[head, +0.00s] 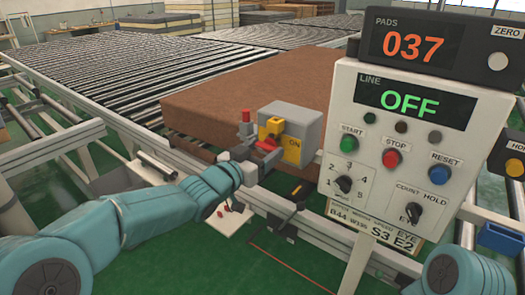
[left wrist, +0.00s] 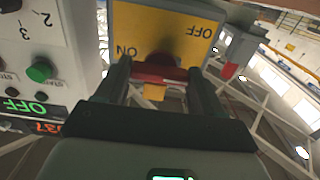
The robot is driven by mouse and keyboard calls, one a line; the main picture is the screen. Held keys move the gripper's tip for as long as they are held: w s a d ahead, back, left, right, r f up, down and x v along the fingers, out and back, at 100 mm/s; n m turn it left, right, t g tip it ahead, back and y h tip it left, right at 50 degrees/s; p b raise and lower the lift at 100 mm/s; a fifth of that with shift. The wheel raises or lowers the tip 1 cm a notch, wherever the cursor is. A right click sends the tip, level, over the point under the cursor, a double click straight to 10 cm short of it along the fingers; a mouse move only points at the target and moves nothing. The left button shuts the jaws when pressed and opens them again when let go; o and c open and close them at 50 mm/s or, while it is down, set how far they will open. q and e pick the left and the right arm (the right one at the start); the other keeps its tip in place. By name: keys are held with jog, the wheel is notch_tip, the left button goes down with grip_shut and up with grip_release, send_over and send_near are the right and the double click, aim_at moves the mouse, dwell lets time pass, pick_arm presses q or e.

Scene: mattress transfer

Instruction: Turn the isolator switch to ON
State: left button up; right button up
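The isolator switch is a grey box (head: 297,122) with a yellow plate (head: 292,150) reading ON, mounted by the conveyor frame. Its red handle (head: 265,145) has a yellow tab (head: 275,126). My left gripper (head: 250,146) is at the front of the switch. In the left wrist view, the yellow plate (left wrist: 160,28) shows OFF and ON upside down. The red handle (left wrist: 158,74) spans the gap between the fingertips of my left gripper (left wrist: 160,72). Whether the fingers press on it is not clear. My right gripper is out of view.
A control panel (head: 345,115) stands right of the switch; its LINE display (head: 413,103) reads OFF. The pads counter (head: 414,45) reads 037. A brown mattress pad (head: 235,88) lies behind the switch on the roller conveyor (head: 150,65).

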pick_arm(q)
jog(key=shift+c, duration=0.9)
jog(key=m+b, duration=0.8)
jog(key=m, duration=0.4)
jog(key=shift+f, duration=0.1)
jog(key=m+b, duration=0.2)
jog(key=m, duration=0.3)
jog(key=shift+m, duration=0.4)
